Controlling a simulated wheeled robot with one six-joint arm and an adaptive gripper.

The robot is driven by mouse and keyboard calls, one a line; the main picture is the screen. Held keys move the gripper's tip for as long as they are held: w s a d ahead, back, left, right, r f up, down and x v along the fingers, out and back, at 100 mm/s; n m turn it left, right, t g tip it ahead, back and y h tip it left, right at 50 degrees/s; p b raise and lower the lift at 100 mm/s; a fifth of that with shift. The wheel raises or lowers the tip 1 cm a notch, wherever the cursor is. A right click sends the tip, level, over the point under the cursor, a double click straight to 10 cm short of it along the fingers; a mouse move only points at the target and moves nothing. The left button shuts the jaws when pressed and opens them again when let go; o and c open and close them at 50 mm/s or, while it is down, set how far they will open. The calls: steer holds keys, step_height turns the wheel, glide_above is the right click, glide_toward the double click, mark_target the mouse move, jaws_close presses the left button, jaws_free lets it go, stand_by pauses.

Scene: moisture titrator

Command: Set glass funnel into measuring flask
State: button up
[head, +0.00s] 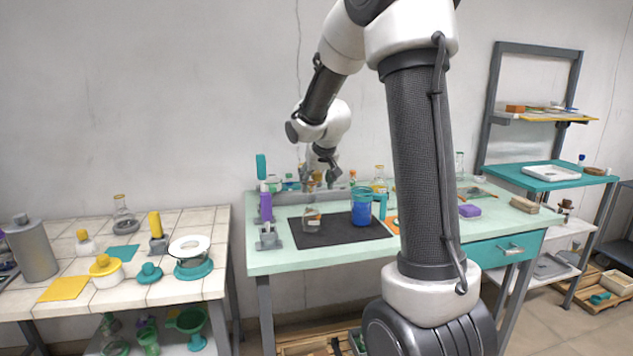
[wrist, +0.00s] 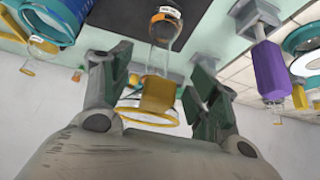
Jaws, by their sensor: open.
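In the wrist view, a clear glass piece with a yellow rim (wrist: 145,121) and an ochre tab (wrist: 157,95), which looks like the glass funnel, lies between the fingers of my gripper (wrist: 155,98). The fingers are apart, with a gap on each side of the tab. A clear flask with an orange-and-white label (wrist: 165,28), seemingly the measuring flask, lines up beyond it. The head view shows this flask (head: 312,218) upright on the black mat, below my open gripper (head: 322,176). I cannot tell whether the funnel's stem is inside the flask's neck.
A beaker of blue liquid (head: 362,207) stands right of the flask on the black mat (head: 335,233). Several bottles line the table's back. A tiled table (head: 75,240) with glassware is at left.

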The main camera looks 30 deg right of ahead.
mark_target(318, 174)
steer(key=shift+s+r, duration=0.15)
steer(key=shift+r, duration=0.1)
steer(key=shift+v, duration=2)
steer(key=v, duration=1.2)
stand_by(0.5)
steer(key=s+a+f+n, duration=0.1)
steer(key=s+a+f, duration=0.1)
steer(key=s, duration=0.6)
steer(key=s+a+f+n+g+y, duration=0.1)
steer(key=s+a+f, duration=0.1)
steer(key=s, duration=0.7)
steer(key=s+a+f+n+g, duration=0.1)
steer(key=s+f, duration=0.3)
steer(key=s, duration=0.5)
steer(key=shift+a+y, duration=0.4)
steer(key=shift+a, duration=0.1)
